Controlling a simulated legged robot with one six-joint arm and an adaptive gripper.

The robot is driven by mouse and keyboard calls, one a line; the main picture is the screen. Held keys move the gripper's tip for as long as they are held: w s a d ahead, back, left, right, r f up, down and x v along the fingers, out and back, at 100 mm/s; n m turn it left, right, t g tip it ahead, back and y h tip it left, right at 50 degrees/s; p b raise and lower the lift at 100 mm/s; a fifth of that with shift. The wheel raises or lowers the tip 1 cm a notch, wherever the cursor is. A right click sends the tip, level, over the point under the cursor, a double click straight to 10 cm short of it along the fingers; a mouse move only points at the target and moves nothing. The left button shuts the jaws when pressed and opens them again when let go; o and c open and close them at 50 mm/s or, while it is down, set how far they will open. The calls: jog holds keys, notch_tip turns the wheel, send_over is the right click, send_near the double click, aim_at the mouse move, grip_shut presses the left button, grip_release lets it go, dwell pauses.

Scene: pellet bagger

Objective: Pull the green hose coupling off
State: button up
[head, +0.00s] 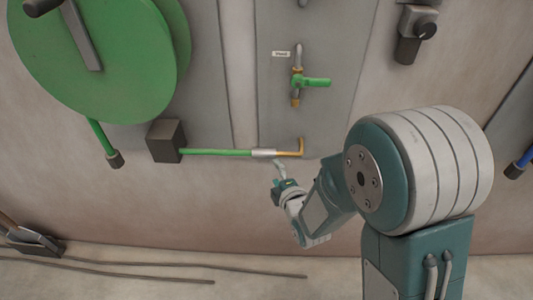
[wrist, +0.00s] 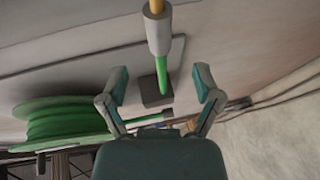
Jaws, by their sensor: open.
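The green hose (head: 215,152) runs right from a dark box on the wall to a pale grey coupling (head: 264,153). The coupling meets a bent brass pipe (head: 301,147). My gripper (head: 280,172) is just below the coupling in the head view. In the wrist view my gripper (wrist: 162,88) is open with nothing held between its fingers. There the grey coupling (wrist: 158,33) lies ahead of the fingertips, with the brass pipe (wrist: 156,6) at its far end. The green hose (wrist: 162,78) shows between the two fingers, and I cannot tell how close it is.
A large green reel (head: 105,55) hangs at the upper left. A green-handled valve (head: 313,82) is above the brass pipe. The dark box (head: 165,141) juts from the wall left of the coupling. Thin rods (head: 180,268) lie along the floor.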

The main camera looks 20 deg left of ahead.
aim_at(267, 157)
jog(key=x, duration=0.8)
jog(key=shift+w+f, duration=0.1)
jog(key=shift+w, duration=0.2)
jog(key=shift+w+a+f, duration=0.1)
jog(key=shift+w+a, duration=0.2)
jog(key=shift+a, duration=0.2)
jog(key=shift+d, duration=0.1)
grip_shut()
